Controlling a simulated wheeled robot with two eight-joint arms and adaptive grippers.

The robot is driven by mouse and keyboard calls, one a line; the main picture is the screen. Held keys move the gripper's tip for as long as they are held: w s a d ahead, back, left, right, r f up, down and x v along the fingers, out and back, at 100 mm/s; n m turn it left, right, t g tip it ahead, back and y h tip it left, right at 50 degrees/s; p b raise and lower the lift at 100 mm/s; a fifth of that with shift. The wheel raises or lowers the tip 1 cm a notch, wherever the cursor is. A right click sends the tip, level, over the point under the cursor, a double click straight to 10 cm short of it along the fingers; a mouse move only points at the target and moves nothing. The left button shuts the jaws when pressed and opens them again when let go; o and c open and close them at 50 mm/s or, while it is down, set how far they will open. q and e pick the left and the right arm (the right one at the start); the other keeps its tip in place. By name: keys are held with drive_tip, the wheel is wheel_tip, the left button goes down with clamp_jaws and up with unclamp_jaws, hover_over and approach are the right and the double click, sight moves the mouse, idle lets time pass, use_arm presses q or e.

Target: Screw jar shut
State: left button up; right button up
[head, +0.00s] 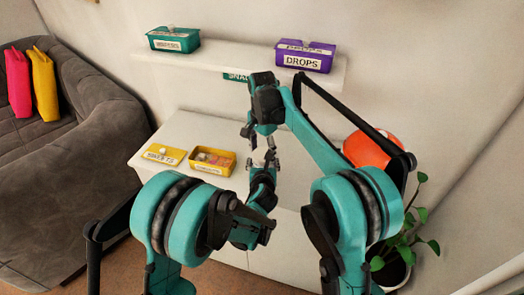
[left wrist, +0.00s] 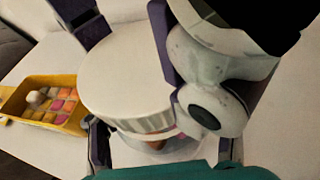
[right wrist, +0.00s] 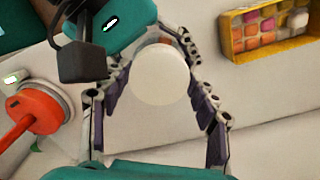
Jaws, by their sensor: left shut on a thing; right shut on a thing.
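The jar's round white lid (left wrist: 122,68) fills the middle of the left wrist view, with a ribbed rim. It also shows in the right wrist view (right wrist: 160,75) between my right fingers. Below it is a little of the jar (left wrist: 155,143), with something brown inside. My left gripper (head: 265,158) is shut on the jar from below the lid. My right gripper (head: 261,137) reaches down from above and is shut on the lid. The lid sits over the jar's mouth; how tightly it is seated I cannot tell.
An open yellow box (head: 193,166) of coloured pieces and a yellow labelled lid (head: 163,153) lie on the white cabinet (head: 192,122). A teal box (head: 173,39) and a purple DROPS box (head: 304,59) stand on the shelf above. An orange-red object (head: 372,148) is at right.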

drive_tip(key=shift+f, duration=0.35)
drive_tip(key=o, duration=0.7)
drive_tip(key=shift+o, duration=0.2)
drive_tip(key=shift+r, duration=2.3)
drive_tip(key=shift+c, duration=0.4)
